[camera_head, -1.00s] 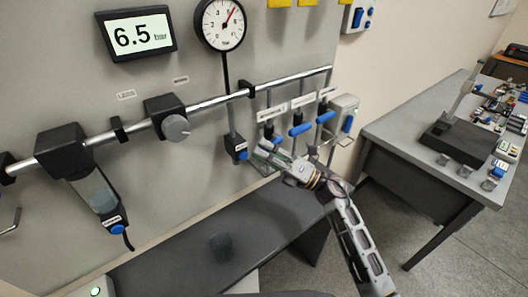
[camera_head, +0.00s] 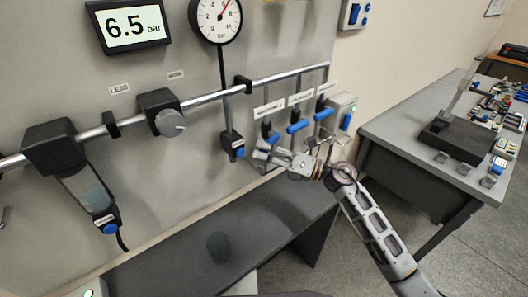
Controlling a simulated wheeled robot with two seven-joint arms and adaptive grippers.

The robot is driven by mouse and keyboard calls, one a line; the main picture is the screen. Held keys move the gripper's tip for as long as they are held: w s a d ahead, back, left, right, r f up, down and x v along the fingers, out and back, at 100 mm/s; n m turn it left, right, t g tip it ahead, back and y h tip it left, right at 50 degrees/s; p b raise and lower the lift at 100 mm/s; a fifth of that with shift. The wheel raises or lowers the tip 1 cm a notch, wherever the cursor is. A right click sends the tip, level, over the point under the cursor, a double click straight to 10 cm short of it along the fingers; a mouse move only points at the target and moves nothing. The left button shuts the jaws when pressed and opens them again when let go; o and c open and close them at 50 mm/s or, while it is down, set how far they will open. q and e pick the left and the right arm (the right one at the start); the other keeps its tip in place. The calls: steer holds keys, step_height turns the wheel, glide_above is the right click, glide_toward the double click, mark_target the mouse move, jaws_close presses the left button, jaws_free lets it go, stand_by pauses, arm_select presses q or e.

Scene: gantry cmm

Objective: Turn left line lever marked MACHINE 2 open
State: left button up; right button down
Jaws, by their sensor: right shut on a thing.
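Three line valves with blue levers hang under the silver pipe on the wall panel, each below a white label too small to read. The left lever (camera_head: 271,137) is partly hidden by my gripper. The middle lever (camera_head: 298,127) and right lever (camera_head: 324,114) lie roughly sideways across their lines. My right gripper (camera_head: 263,152) comes in from the lower right, at the lower end of the left lever, and is shut on it. The exact contact is small and partly hidden. My left gripper is out of view.
A pressure display (camera_head: 130,25) reads 6.5 bar beside a round gauge (camera_head: 216,16). A blue-ended drop line (camera_head: 234,146) hangs just left of my gripper. A dark bench (camera_head: 180,255) stands below. A grey table (camera_head: 400,125) with parts stands right.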

steer(key=shift+f, duration=0.1)
steer(key=c, duration=1.3)
jaws_free()
steer(key=shift+v, duration=6)
